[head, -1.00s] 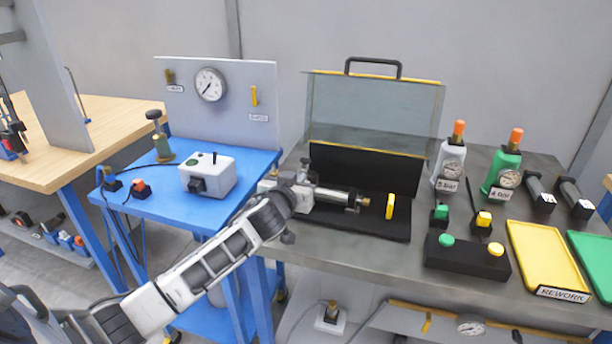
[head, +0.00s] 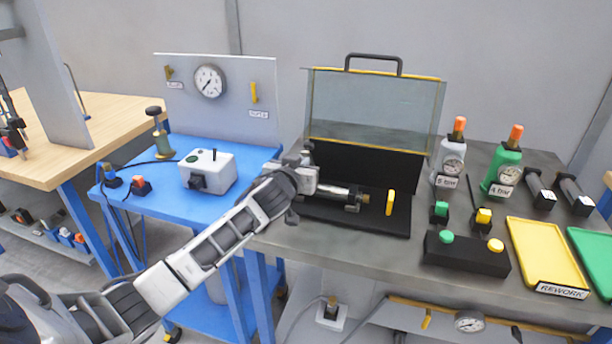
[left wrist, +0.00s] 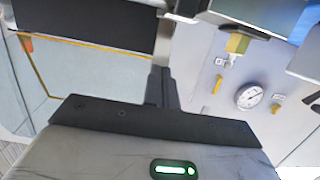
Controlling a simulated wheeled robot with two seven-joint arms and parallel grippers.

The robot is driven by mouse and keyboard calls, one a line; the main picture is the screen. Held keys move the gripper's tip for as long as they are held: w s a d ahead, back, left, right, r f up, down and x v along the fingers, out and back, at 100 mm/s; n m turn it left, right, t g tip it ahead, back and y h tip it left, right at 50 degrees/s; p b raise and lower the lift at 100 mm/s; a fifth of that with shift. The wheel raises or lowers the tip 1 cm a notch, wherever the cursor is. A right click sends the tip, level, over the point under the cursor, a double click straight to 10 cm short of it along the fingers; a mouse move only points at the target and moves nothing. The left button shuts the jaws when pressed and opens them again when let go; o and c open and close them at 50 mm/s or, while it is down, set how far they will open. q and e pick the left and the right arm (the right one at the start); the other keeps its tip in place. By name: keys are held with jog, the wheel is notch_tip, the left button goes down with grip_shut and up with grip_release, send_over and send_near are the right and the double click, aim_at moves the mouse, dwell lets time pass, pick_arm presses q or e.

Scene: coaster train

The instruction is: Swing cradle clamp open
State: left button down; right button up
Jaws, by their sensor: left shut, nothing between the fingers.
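A black tray (head: 385,222) holds a metal cylinder (head: 335,190) lying on its side, with a dark clamp-like block and brass fitting (head: 353,199) at its right end. A yellow upright lever (head: 390,203) stands right of it. I cannot tell which part is the cradle clamp. My left gripper (head: 308,162) is shut and empty at the cylinder's left end and hides that end; I cannot tell whether it touches. In the left wrist view its thin shut fingers (left wrist: 162,85) stand out from the dark plate. My right gripper is not in view.
A clear yellow-edged guard (head: 365,110) stands open behind the tray. A blue bench (head: 160,205) with a white box (head: 208,172) is left. Pressure bottles (head: 503,170), a black button box (head: 468,255) and a yellow tray (head: 545,250) are right.

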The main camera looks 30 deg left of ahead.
aim_at(305, 152)
pick_arm(q)
jog(key=shift+w+a+r, duration=0.25)
jog(key=shift+w+r, duration=0.35)
jog(key=shift+w, duration=0.4)
jog(key=shift+r+b+x, duration=0.15)
jog(key=shift+b+x, duration=0.2)
jog(key=shift+x, duration=0.45)
jog(key=shift+r+b+x, duration=0.15)
jog(key=shift+b+x, duration=0.15)
jog(key=shift+x, duration=0.45)
jog(key=shift+r, duration=0.1)
jog(key=shift+p+v, duration=0.7)
jog(key=shift+v, duration=0.45)
jog(key=v, duration=0.7)
jog(key=shift+s, duration=0.35)
